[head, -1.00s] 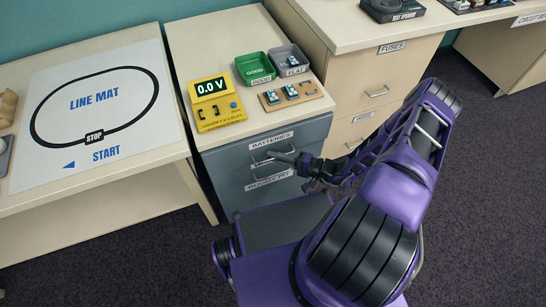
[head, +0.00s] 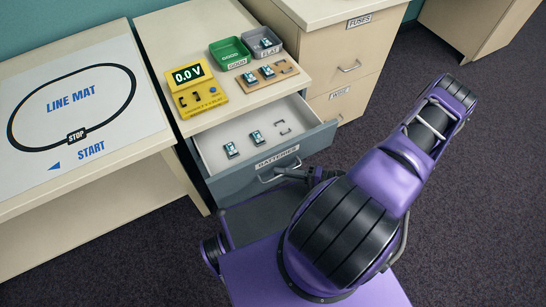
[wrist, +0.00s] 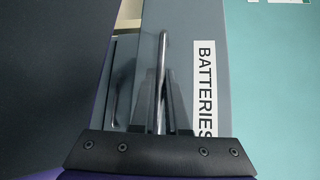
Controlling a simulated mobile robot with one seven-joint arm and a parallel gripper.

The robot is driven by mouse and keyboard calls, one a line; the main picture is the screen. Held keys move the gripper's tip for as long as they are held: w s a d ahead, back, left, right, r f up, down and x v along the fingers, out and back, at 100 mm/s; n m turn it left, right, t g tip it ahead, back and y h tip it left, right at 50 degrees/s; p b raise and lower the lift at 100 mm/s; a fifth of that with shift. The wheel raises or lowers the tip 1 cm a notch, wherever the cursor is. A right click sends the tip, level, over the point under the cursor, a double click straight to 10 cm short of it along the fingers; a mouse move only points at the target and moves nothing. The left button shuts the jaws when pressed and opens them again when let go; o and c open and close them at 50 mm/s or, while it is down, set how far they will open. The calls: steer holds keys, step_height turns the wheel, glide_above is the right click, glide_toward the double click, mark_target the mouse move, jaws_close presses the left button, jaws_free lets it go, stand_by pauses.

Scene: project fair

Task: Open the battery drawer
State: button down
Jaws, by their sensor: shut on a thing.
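The battery drawer (head: 312,151), grey with a "BATTERIES" label (head: 277,160), is pulled out of the cabinet in the head view. Two batteries (head: 256,137) and a small bracket-like mark (head: 283,127) show on its pale floor. My gripper (head: 283,172) is at the drawer's front, mostly hidden by my arm. In the wrist view my gripper (wrist: 162,100) is shut on the metal bar handle (wrist: 162,55), beside the label.
On the cabinet top are a yellow voltage meter (head: 195,90), a green tray (head: 230,53), a grey tray (head: 262,42) and a wooden holder (head: 267,74). A line mat (head: 75,110) lies on the left table. Dark carpet (head: 470,220) is free at right.

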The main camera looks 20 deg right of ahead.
steer(key=s, duration=0.7)
steer(key=shift+d, duration=0.4)
steer(key=shift+s, duration=0.1)
steer(key=c, duration=1.2)
jaws_free()
steer(key=b+v, duration=0.1)
steer(key=v, duration=1.6)
steer(key=shift+d+r, duration=0.2)
steer(key=shift+s, duration=0.1)
